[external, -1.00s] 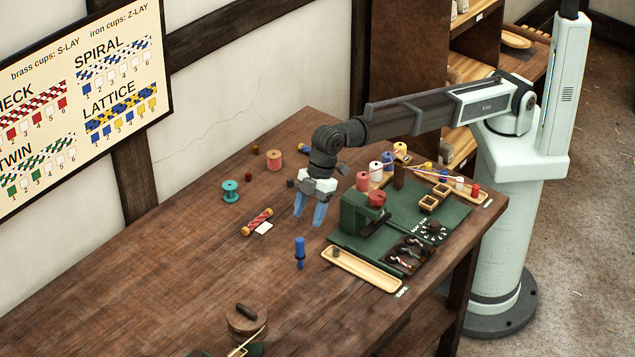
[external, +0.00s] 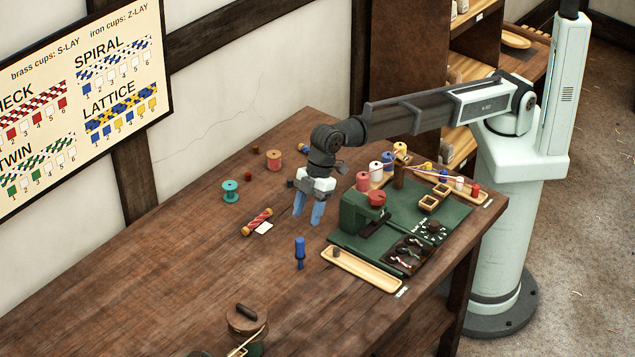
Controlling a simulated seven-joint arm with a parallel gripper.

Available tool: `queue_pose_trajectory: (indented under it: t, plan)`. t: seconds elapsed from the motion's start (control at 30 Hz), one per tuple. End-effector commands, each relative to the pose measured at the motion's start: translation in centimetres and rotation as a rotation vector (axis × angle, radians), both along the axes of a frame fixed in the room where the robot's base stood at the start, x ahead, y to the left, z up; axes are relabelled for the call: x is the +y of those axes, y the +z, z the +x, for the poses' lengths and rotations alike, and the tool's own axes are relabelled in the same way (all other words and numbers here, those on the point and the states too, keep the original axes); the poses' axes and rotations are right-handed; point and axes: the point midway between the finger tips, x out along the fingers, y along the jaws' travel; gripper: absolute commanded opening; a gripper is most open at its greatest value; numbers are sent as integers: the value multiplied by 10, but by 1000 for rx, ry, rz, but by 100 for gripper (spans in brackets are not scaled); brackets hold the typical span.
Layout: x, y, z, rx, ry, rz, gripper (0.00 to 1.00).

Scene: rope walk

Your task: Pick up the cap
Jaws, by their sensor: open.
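My gripper (external: 308,216) hangs over the middle of the table, pointing down, with its two blue fingers apart and nothing between them. I cannot tell which thing is the cap. Small candidates are a dark piece (external: 290,183) on the table behind and left of my gripper, a red-brown piece (external: 248,176) farther left, and a dark piece (external: 337,252) in the long wooden tray (external: 372,275). A red round part (external: 377,198) sits on the green machine (external: 354,212), just right of my gripper.
A blue-handled tool (external: 300,252) stands in front of my gripper. A green mat (external: 455,211) with several parts is on the right. The left front table is mostly clear.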

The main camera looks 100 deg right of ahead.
Motion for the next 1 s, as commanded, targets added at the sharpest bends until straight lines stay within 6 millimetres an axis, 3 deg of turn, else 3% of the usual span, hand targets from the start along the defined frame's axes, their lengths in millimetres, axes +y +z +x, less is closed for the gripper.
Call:
queue_pose_trajectory:
  t: [0.17,0.3,0.5,0.77,0.9,1.0]
  plan:
    - [-48,1,31,-1,-64,0,50]
    - [-112,5,65,-5,-147,2,50]
    - [-186,8,91,-11,-235,2,50]
    - [-258,9,102,7,-305,-26,50]
    - [-295,7,95,34,-284,-74,50]
    - [-310,5,85,61,-212,-124,50]
